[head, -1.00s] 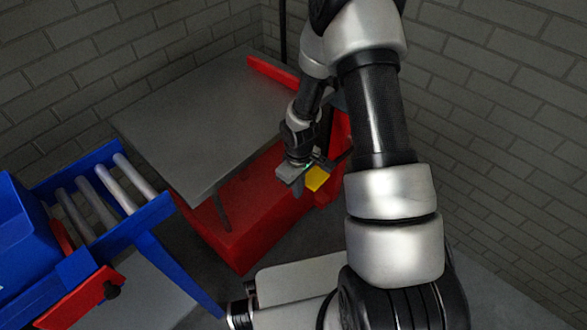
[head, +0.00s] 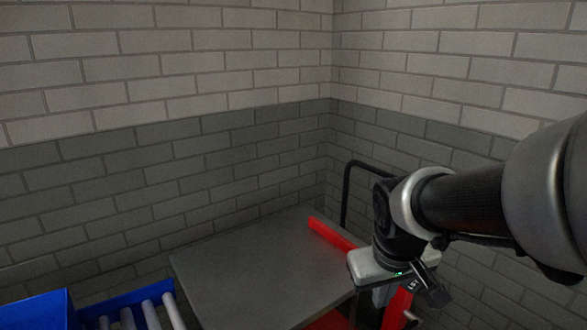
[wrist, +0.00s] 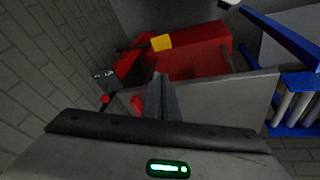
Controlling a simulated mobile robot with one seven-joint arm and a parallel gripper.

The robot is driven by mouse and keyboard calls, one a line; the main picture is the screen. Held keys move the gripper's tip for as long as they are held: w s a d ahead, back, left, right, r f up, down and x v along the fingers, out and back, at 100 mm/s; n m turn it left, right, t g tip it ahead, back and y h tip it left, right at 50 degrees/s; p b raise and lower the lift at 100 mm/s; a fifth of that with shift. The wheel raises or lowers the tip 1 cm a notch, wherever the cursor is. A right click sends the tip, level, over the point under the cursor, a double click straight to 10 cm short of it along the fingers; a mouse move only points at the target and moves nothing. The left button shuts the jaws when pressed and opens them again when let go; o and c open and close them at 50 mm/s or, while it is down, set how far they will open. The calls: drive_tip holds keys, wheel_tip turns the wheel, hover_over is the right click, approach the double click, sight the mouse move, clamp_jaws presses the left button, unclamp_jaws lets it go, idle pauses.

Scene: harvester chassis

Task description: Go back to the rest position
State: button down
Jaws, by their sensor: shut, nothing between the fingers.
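My gripper (head: 382,298) hangs from my arm at the right of the head view, pointing down over the right edge of the grey-topped table. In the wrist view its fingers (wrist: 160,92) are together at the centre, shut with nothing between them. Below them in that view is the gripper's body with a green light. My arm comes in from the right edge of the head view.
The grey table top (head: 250,270) is bare, with a red bar (head: 330,234) at its far edge. A black hoop-shaped rail (head: 347,190) stands beyond it. A blue roller frame (head: 115,308) is at lower left. Brick walls meet behind.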

drive_tip(key=s+a+r+m+t+y, duration=0.1)
drive_tip(key=s+a+r+m+t, duration=0.1)
drive_tip(key=s+r, duration=0.65)
wheel_tip(320, 180, up, 20)
drive_tip(key=s+p, duration=0.1)
drive_tip(key=p, duration=2)
drive_tip(key=shift+s+f, duration=0.15)
drive_tip(key=shift+s, duration=0.2)
